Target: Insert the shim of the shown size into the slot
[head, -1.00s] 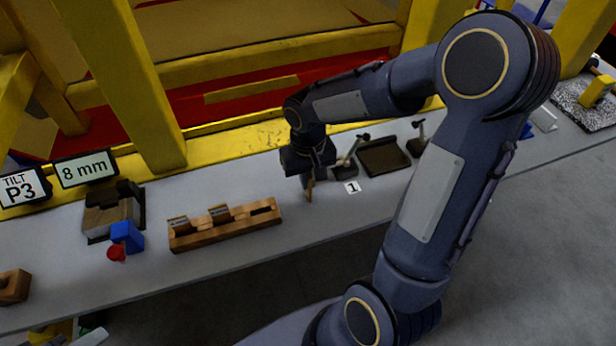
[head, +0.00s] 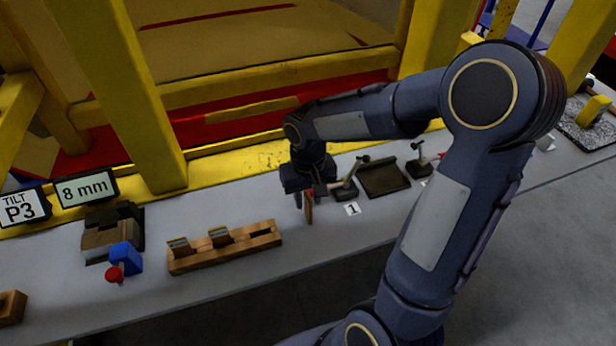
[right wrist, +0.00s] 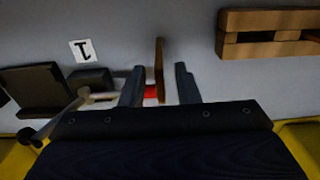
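A thin brown upright piece (head: 309,208), probably a shim, shows beneath my right gripper (head: 304,203). In the right wrist view the brown piece (right wrist: 159,70) stands between the two fingers of my right gripper (right wrist: 160,80), with a gap on each side, so the gripper is open around it. A wooden rack (head: 190,264) holds two labelled shims (head: 180,246), (head: 220,237) and has one empty slot at its right end. A sign (head: 86,188) reads 8 mm. A wooden block in a dark holder (head: 105,238) sits below it. My left gripper is out of view.
A blue block with a red knob (head: 125,258) stands before the holder. A number 1 card (head: 352,209), dark tray (head: 383,178) and small clamp-like stands (head: 347,188) lie right of my gripper. A yellow frame (head: 230,168) lines the bench's back. The bench front is mostly clear.

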